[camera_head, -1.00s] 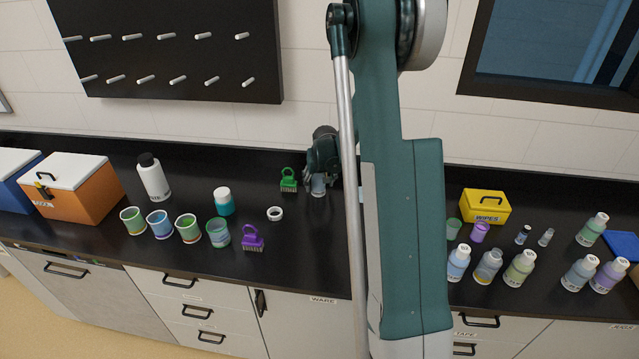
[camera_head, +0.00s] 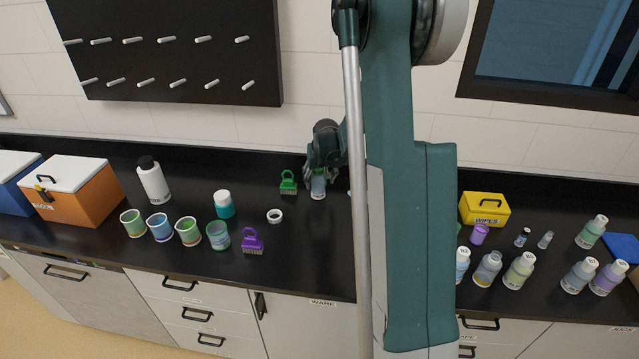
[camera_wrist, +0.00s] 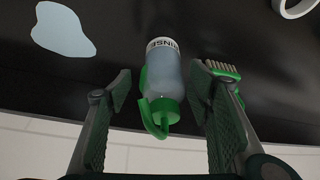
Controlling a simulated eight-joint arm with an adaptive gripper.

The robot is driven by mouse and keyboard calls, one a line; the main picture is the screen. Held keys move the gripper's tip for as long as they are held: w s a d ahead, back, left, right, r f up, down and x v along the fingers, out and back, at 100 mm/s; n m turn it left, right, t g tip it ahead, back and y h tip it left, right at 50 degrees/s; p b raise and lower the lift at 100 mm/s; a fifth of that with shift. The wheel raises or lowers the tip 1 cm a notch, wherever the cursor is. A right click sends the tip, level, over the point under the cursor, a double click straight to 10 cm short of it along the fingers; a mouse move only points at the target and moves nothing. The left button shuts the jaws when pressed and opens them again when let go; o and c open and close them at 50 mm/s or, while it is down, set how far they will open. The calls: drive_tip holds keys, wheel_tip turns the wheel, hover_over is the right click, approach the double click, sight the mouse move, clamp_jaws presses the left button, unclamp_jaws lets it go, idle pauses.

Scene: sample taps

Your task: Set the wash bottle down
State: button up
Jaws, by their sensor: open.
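The wash bottle (camera_wrist: 165,75) has a clear blue-grey body, a green cap and spout, and a white label band partly readable as "RINSE". It stands on the black counter near the wall; its lower body shows below my gripper in the head view (camera_head: 318,189). My gripper (camera_head: 319,176) is open around the bottle's upper part. In the wrist view my gripper (camera_wrist: 159,72) has one finger on each side of the bottle, with visible gaps to both. The bottle's top is hidden by my gripper in the head view.
A green brush (camera_head: 288,183) lies close to the left; it also shows in the wrist view (camera_wrist: 222,68). A pale blue puddle (camera_wrist: 62,28) is on the counter on the bottle's other side. A white ring (camera_head: 275,215) and a purple brush (camera_head: 252,241) lie nearer the front.

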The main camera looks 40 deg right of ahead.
sight(320, 176)
drive_tip(key=shift+v, duration=3.85)
drive_tip(key=shift+s+a+r, duration=0.1)
drive_tip(key=shift+a+r, duration=0.1)
drive_tip(key=s+a+r+n, duration=0.1)
drive_tip(key=s+a+r, duration=0.35)
drive_tip(key=a, duration=0.25)
drive_tip(key=s+a+r+n+t, duration=0.1)
drive_tip(key=s+a+r, duration=0.2)
drive_tip(key=a+r, duration=0.3)
drive_tip(key=s+a+r, duration=0.4)
drive_tip(key=a, duration=0.4)
drive_tip(key=s+a+n+t+y, duration=0.2)
drive_tip(key=s+a+n, duration=0.1)
drive_tip(key=s+a, duration=1.4)
drive_tip(key=s, duration=0.4)
drive_tip(key=shift+s+r+n, duration=0.25)
drive_tip(key=shift+r+n, duration=0.05)
